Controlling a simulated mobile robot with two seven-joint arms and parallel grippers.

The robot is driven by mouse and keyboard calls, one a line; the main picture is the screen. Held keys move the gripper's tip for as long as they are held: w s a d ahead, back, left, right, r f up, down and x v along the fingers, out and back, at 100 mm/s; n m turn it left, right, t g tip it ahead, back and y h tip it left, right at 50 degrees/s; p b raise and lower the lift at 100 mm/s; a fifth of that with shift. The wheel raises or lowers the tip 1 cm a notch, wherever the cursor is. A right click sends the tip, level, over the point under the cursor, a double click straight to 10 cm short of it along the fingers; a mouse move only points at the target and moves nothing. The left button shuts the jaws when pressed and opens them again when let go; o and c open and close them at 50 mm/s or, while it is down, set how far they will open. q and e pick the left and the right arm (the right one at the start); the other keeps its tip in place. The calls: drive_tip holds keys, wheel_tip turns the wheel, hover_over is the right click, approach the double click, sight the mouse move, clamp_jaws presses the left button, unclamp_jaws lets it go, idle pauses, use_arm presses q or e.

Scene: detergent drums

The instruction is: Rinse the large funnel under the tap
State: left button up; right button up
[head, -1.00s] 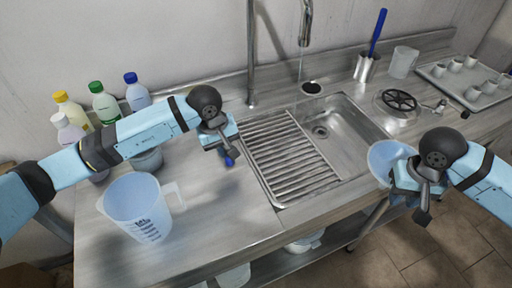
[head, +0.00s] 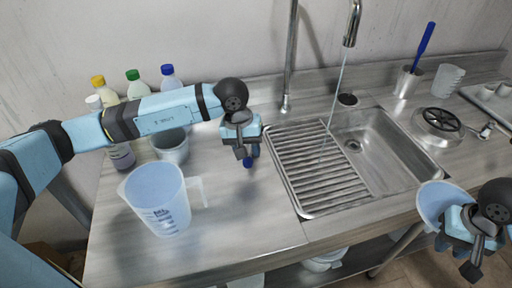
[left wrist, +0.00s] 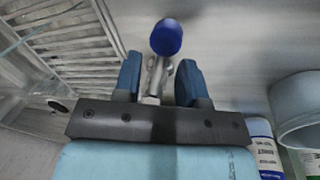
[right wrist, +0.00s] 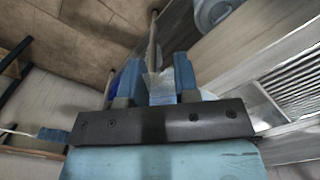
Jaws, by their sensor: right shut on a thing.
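The large funnel (head: 432,203), a pale translucent blue cone, is held by my right gripper (head: 470,236) near the front right edge of the counter, its wide mouth tilted to the left. The right wrist view shows a pale bluish piece (right wrist: 160,87) between the shut fingers. The tap (head: 352,24) hangs above the sink (head: 372,150), and a thin water stream (head: 336,95) runs down over the ribbed drainboard (head: 315,170). My left gripper (head: 246,152) is left of the sink. Its fingers (left wrist: 158,80) stand apart around a blue-knobbed metal lever (left wrist: 166,38), with gaps either side.
A measuring jug (head: 160,198) stands at the front left, with a grey pot (head: 172,147) and several bottles (head: 134,86) behind it. Right of the sink are a brush holder (head: 407,82), a clear cup (head: 447,80) and a round black-topped item (head: 440,122).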

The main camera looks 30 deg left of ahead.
use_arm(q)
drive_tip(key=shift+r, duration=0.1)
wheel_tip(320, 180, up, 12)
drive_tip(key=a, duration=0.2)
drive_tip(key=shift+s+f, duration=0.2)
drive_tip(key=shift+s, duration=0.2)
idle(0.4)
